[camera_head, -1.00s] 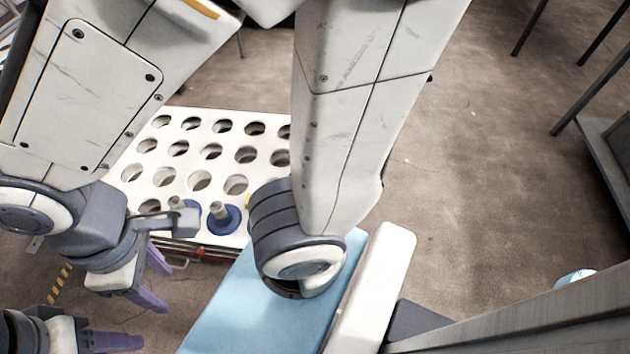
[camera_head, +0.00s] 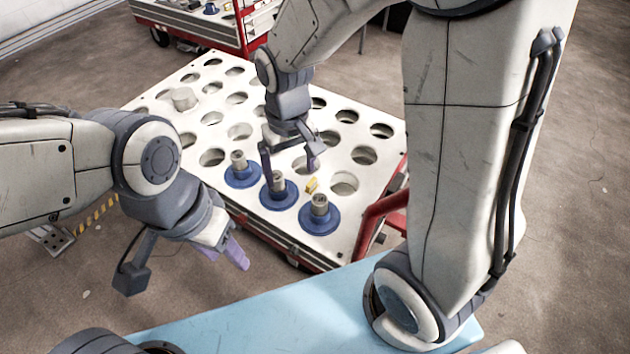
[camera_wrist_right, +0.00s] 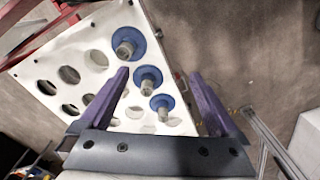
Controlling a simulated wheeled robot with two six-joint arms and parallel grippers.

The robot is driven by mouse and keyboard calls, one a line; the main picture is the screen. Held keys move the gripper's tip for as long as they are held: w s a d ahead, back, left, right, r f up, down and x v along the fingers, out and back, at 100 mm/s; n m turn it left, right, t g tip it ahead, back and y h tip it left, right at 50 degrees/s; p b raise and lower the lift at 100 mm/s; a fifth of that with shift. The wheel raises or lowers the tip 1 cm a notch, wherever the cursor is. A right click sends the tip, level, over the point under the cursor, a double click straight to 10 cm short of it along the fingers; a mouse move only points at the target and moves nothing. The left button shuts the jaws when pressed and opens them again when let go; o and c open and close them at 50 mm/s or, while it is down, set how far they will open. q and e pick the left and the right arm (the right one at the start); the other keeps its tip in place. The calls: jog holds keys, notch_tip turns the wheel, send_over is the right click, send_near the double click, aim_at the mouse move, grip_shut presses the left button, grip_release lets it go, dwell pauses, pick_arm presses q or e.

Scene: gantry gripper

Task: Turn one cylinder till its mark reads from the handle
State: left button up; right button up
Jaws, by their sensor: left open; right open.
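Three grey cylinders with blue round flanges stand upright in a row along the near edge of a white perforated cart top (camera_head: 215,131): the left one (camera_head: 241,172), the middle one (camera_head: 278,191) and the right one (camera_head: 319,216). My right gripper (camera_head: 292,170) is open above the cart, close behind the middle cylinder; it seems to hold nothing. In the right wrist view the three cylinders (camera_wrist_right: 130,42) (camera_wrist_right: 150,79) (camera_wrist_right: 163,107) appear beyond its open purple fingers. My left gripper (camera_head: 235,252) is open and empty, in front of the cart. No mark on the cylinders is readable.
A red handle rail (camera_head: 378,208) is at the cart's right side. A small yellow piece (camera_head: 311,184) lies between the middle and right cylinders. A pale round part (camera_head: 184,98) sits at the cart's left. Another cart (camera_head: 200,22) stands behind. Floor at right is clear.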

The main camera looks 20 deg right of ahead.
aim_at(320, 200)
jog(key=w+d+f+m+b, duration=0.1)
jog(key=w+d+f+b, duration=0.1)
jog(key=f, duration=0.4)
jog(key=w+d+f+m+b, duration=0.1)
jog(key=w+d+f+b, duration=0.2)
jog(key=f, duration=0.3)
jog(key=w+d+f+m+b, duration=0.1)
jog(key=w+d+f+b, duration=0.1)
jog(key=d+f+b, duration=0.2)
jog(key=shift+w+d+f+m, duration=0.1)
jog(key=shift+w+f+m, duration=0.1)
jog(key=shift+f, duration=0.55)
jog(key=shift+w+d+f+m, duration=0.1)
jog(key=shift+w+f, duration=0.05)
jog(key=shift+f, duration=0.6)
pick_arm(q)
notch_tip(320, 200, down, 16)
jog(key=b, duration=0.3)
jog(key=shift+r+b, duration=0.2)
jog(key=shift+b, duration=0.15)
pick_arm(e)
notch_tip(320, 200, down, 10)
jog(key=shift+f, duration=0.1)
grip_shut()
pick_arm(q)
jog(key=shift+r, duration=0.1)
jog(key=shift+r+p, duration=0.3)
jog(key=shift+p, duration=0.1)
pick_arm(e)
jog(key=shift+r, duration=0.2)
